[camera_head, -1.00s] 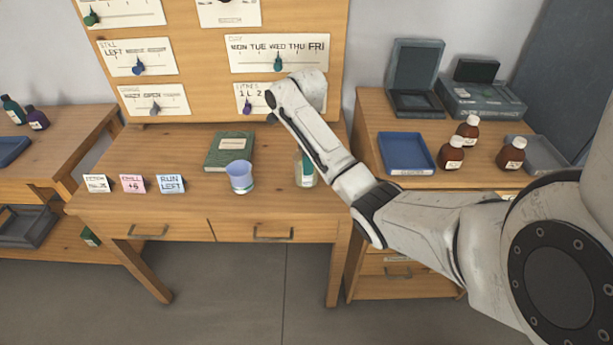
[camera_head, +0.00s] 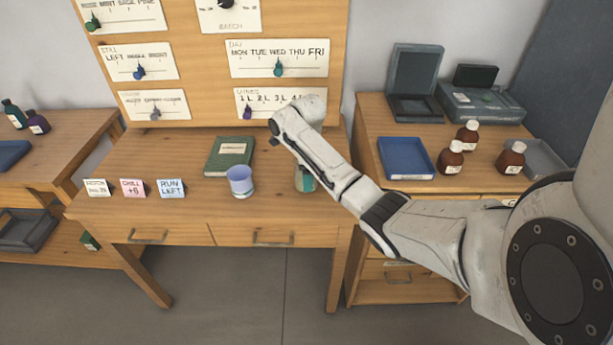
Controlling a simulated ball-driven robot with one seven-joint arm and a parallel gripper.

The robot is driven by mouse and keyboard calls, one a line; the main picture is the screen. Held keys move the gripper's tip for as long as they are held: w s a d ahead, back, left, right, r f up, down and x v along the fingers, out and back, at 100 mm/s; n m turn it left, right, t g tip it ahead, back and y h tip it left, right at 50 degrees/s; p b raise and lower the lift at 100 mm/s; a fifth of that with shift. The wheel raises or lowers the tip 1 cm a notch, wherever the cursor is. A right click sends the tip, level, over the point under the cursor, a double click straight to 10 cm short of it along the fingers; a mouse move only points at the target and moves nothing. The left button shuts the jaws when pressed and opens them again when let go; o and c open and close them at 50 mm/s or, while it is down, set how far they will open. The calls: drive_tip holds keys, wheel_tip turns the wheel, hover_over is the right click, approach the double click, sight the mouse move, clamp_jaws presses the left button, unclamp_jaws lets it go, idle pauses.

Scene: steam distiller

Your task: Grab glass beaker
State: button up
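A glass beaker (camera_head: 240,182), pale blue and see-through, stands upright on the wooden desk (camera_head: 130,208), right of the middle and near the front edge. My arm reaches in from the right, and its far end is above the back of the desk, up and to the right of the beaker. My gripper's fingers cannot be made out, so I see no hold on anything. The beaker stands apart from my arm.
A green book (camera_head: 230,155) lies just behind the beaker. Small cards (camera_head: 133,188) stand to its left. A dial board (camera_head: 200,95) rises behind the desk. The right-hand table holds a blue tray (camera_head: 406,157) and brown bottles (camera_head: 451,160).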

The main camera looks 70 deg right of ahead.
drive_tip(key=c, duration=0.7)
drive_tip(key=shift+c, duration=0.4)
drive_tip(key=shift+r, duration=0.25)
